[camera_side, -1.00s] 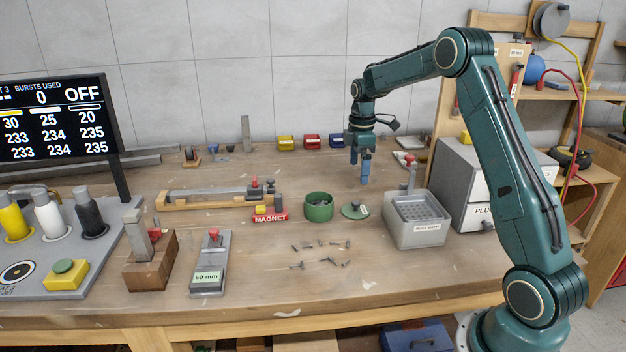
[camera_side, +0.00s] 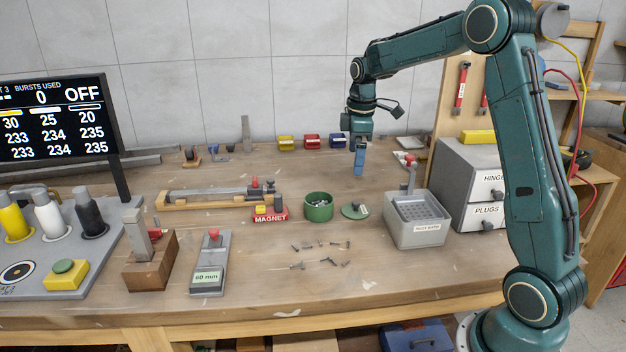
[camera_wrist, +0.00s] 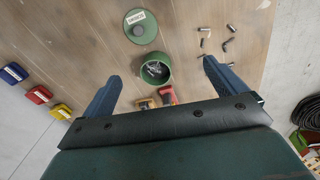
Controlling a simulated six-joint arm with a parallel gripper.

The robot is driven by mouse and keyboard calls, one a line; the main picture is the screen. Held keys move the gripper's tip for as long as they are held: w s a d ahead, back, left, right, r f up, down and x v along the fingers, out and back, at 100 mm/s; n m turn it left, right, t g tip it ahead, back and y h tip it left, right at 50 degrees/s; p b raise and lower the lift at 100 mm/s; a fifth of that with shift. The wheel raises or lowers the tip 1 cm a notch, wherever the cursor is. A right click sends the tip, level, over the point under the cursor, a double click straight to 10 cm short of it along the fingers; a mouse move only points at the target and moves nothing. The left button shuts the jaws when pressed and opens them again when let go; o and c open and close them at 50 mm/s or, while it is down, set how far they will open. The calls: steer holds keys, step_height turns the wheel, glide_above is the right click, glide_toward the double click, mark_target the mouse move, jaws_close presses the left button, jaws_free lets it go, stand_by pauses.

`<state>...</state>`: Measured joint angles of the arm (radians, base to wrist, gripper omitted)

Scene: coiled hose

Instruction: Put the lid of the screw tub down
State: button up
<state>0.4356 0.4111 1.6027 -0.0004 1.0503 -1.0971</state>
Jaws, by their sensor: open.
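The green screw tub (camera_side: 319,211) stands uncovered on the bench, with grey screws showing inside. In the wrist view the open tub (camera_wrist: 155,83) lies ahead of the jaws. Its round green lid (camera_side: 350,213) lies flat on the bench just right of the tub, apart from it; it also shows with a white label in the wrist view (camera_wrist: 140,22). My gripper (camera_side: 358,172) is open and empty, in the air above and behind the lid. Its two blue fingers (camera_wrist: 160,88) are spread wide in the wrist view.
Several loose screws (camera_side: 315,256) lie in front of the tub. A grey dust bath (camera_side: 417,236) stands right of the lid, and a red magnet block (camera_side: 270,217) left of the tub. Small coloured bins (camera_side: 311,141) line the back.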

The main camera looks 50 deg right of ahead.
steer(key=s+a+r+m+t, duration=0.1)
steer(key=s+a+r+m, duration=0.1)
steer(key=s+a+r, duration=0.4)
steer(key=s+a+m+t, duration=0.2)
steer(key=s+a, duration=0.5)
steer(key=s, duration=0.3)
steer(key=s+a+m+t, duration=0.1)
steer(key=s+a+m, duration=0.2)
steer(key=s+a, duration=0.4)
steer(key=s, duration=0.3)
steer(key=shift+a+r+m+t, duration=0.2)
steer(key=shift+r+m+t, duration=0.1)
steer(key=shift+r+t, duration=0.1)
